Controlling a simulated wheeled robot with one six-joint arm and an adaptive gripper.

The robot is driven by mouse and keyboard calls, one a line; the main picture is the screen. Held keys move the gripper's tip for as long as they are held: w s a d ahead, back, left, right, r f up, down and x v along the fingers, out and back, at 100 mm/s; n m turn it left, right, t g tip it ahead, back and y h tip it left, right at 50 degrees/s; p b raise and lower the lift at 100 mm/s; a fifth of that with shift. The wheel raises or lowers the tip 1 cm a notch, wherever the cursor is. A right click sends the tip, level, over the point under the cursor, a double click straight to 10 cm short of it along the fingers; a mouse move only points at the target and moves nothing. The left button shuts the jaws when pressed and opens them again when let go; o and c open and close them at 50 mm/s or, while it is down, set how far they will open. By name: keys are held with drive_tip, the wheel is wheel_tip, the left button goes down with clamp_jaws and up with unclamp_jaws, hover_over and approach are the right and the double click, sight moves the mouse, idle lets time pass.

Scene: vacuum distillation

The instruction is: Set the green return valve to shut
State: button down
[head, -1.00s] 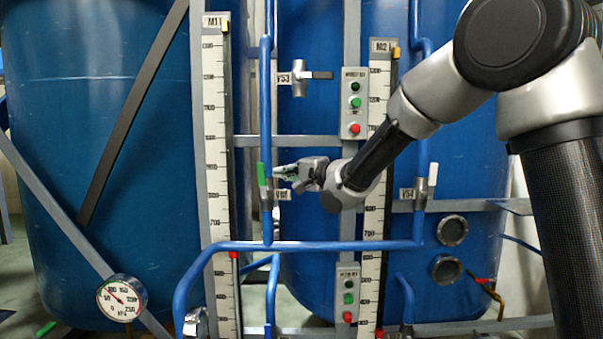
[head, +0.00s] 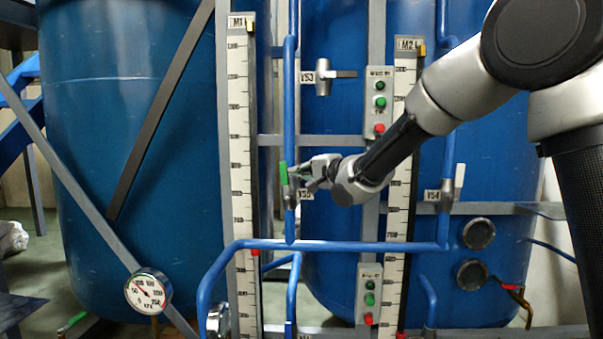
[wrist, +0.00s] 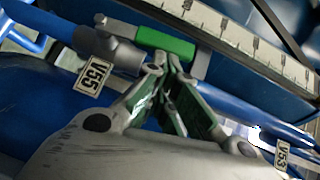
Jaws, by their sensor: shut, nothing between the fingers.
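The green handle (head: 283,174) of the valve tagged V55 stands upright, in line with the blue vertical pipe. In the wrist view the green handle (wrist: 165,41) lies across the top, joined to the grey valve body (wrist: 122,55). The V55 tag (wrist: 93,76) is beside it. My gripper (head: 296,181) is just right of the handle in the head view. In the wrist view my gripper (wrist: 170,66) is shut and empty, its tips close to the handle's side. I cannot tell whether they touch.
Scale M1 (head: 241,130) stands left of the valve and scale M2 (head: 400,200) right. Valve V53 (head: 323,78) is above, V54 (head: 446,195) to the right. Button boxes (head: 378,100) and blue pipes surround the arm. A pressure gauge (head: 148,291) is low left.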

sight(281, 168)
drive_tip(key=shift+a+r, duration=0.1)
drive_tip(key=shift+a, duration=0.1)
drive_tip(key=a+n+h, duration=0.1)
drive_tip(key=a+n+g+h, duration=0.1)
drive_tip(key=shift+a+r+h, duration=0.3)
drive_tip(key=shift+a+r, duration=0.1)
drive_tip(key=shift+a, duration=0.6)
drive_tip(key=shift+w+a+f+n+g+h, duration=0.15)
drive_tip(key=shift+a+n+g+h, duration=0.4)
drive_tip(key=shift+n+h, duration=0.4)
drive_tip(key=a+f+n+g+h, duration=0.1)
drive_tip(key=a+f+n+h, duration=0.2)
drive_tip(key=a+h, duration=0.3)
drive_tip(key=shift+f, duration=0.5)
drive_tip(key=shift+n, duration=0.25)
